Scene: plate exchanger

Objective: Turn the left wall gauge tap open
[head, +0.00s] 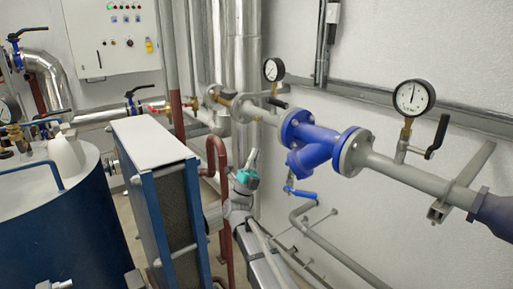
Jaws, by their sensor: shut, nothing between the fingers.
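The left wall gauge (273,69) is a round white dial with a black rim, above the grey wall pipe. Its tap has a short black handle (278,103) on the stem below the dial. The handle sticks out to the right, roughly level. My gripper (253,157) looks small and grey at the end of my arm, near the middle of the head view. It points upward, shut and empty. In the picture it is below and slightly left of the tap handle, clear of it. Its fingers are too small to make out well.
A second gauge (414,98) with a black tap lever (437,136) stands to the right. A blue strainer (312,145) is on the wall pipe between the gauges. The plate exchanger (150,140), a red pipe (219,165) and a blue tank (60,215) crowd the left.

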